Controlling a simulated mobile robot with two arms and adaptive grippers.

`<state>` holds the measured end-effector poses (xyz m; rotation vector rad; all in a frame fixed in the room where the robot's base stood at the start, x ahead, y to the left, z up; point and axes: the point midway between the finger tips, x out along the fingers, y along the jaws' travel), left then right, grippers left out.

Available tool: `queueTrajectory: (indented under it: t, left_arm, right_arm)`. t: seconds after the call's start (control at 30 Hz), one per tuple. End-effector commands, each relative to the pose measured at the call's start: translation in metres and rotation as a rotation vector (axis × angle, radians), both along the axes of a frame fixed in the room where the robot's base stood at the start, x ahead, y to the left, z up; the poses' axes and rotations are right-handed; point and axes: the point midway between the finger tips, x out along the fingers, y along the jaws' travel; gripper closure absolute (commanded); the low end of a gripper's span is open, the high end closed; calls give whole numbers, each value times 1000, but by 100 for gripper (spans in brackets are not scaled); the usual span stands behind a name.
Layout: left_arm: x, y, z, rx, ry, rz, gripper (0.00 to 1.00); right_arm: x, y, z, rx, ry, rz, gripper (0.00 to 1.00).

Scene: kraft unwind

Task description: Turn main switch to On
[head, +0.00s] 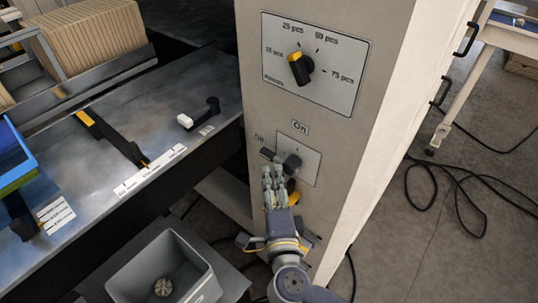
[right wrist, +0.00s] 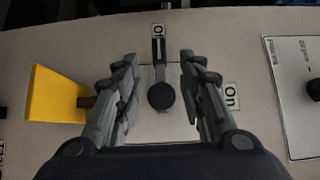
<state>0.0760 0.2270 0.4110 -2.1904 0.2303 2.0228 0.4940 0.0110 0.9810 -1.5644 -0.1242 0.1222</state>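The main switch (head: 291,162) is a dark rotary handle on a pale plate on the front of the grey cabinet. Its handle points left, towards the Off label (head: 259,138); the On label (head: 300,127) is above it. My right gripper (head: 273,174) is just in front of the switch and hides part of its plate. In the right wrist view the switch (right wrist: 160,94) lies between the two open fingers, with gaps visible on both sides. Its lever points up at a label there, and the On label (right wrist: 232,96) is right of the fingers. My left gripper is not in view.
A selector dial (head: 301,68) with a yellow-tipped knob is higher on the cabinet. A yellow part (right wrist: 56,94) is left of the fingers in the wrist view. A grey bin (head: 165,270) stands at lower left. A steel table (head: 80,205) is left; cables (head: 470,190) lie right.

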Motion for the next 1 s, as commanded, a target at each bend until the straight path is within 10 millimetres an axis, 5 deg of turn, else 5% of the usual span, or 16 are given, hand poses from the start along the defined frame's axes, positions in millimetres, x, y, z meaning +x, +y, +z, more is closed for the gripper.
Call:
queueTrajectory:
  t: [0.33,0.77,0.93,1.0]
  left_arm:
    - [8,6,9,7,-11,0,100]
    - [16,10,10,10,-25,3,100]
    - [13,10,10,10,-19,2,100]
    - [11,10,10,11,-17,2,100]
  right_arm:
    - [60,10,1,-2,-2,1,63]
    - [73,12,0,-1,-1,2,63]
    - [73,12,0,-1,-1,1,95]
    - [73,12,0,-1,-1,1,100]
